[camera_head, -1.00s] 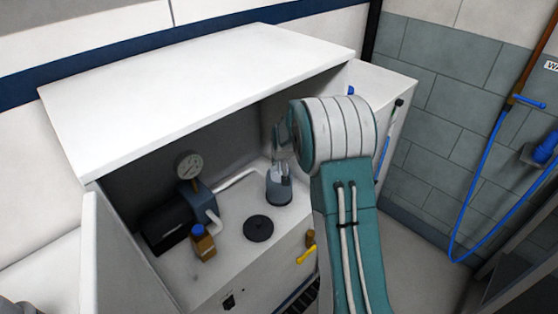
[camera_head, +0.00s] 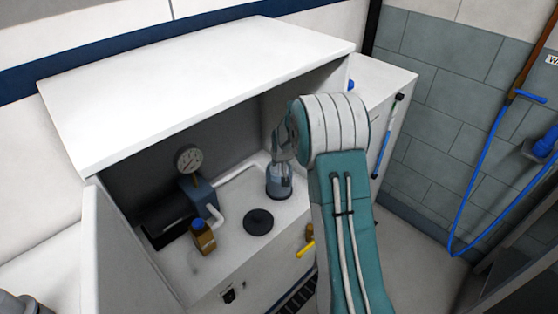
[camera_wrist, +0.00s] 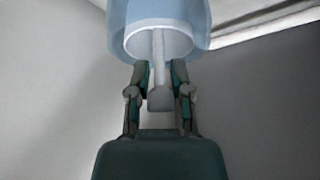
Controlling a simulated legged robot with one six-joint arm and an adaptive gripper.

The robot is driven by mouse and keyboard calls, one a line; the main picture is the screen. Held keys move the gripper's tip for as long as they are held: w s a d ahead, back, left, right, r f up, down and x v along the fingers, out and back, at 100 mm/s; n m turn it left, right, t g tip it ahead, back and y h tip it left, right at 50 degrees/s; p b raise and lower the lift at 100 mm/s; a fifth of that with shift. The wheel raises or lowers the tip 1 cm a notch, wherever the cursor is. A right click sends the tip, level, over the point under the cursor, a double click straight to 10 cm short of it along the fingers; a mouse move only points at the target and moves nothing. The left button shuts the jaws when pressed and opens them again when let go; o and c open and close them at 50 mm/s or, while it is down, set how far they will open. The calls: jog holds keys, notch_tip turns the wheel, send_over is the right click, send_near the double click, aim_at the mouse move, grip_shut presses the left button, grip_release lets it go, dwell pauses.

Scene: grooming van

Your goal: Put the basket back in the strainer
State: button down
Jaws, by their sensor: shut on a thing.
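The strainer (camera_head: 279,189) is a translucent blue-grey cup standing upright on the white cabinet floor, below my gripper. In the wrist view its clear blue wall (camera_wrist: 204,18) fills the top. The basket (camera_wrist: 159,48) shows there as a pale round form with a stem and a small grey block at its near end. It appears to be at or inside the strainer's mouth; I cannot tell how deep it sits. My gripper (camera_wrist: 160,82) is shut on the basket's stem. In the head view my gripper (camera_head: 281,150) is just above the strainer, partly hidden by my wrist.
A black round lid (camera_head: 258,222) lies in front of the strainer. The cabinet top (camera_head: 190,85) overhangs behind. A yellow lever (camera_head: 305,249) sticks out at the front.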

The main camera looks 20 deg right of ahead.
aim_at(279, 173)
jog(key=shift+f, duration=1.15)
jog(key=shift+f, duration=0.2)
jog(key=shift+f, duration=0.75)
jog(key=shift+f, duration=0.8)
jog(key=shift+c, duration=2.3)
grip_release()
jog(key=v, duration=1.2)
